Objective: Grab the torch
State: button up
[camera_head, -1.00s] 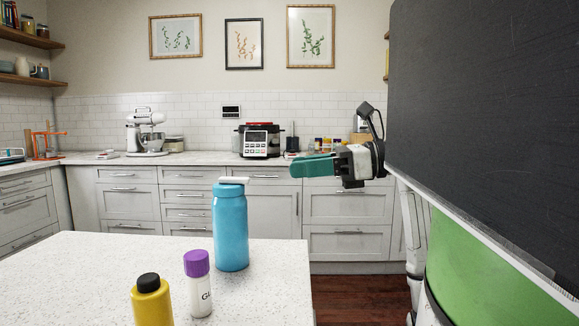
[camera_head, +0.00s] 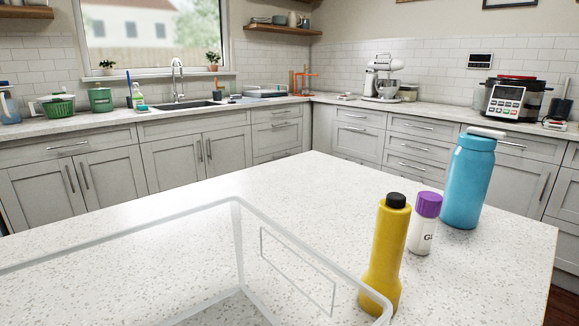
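The torch appears to be the yellow upright object with a black top (camera_head: 387,250), standing on the white speckled counter right of centre in the head view. Its lower end is partly overlapped by the rim of a clear container. My gripper is not in view now, so its distance from the torch and its state cannot be seen.
A clear open container (camera_head: 238,240) sits at the front, close beside the torch. A white bottle with a purple cap (camera_head: 424,225) and a blue bottle (camera_head: 468,182) stand behind the torch to the right.

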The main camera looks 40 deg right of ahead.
aim_at(392, 226)
jog(key=k, duration=0.85)
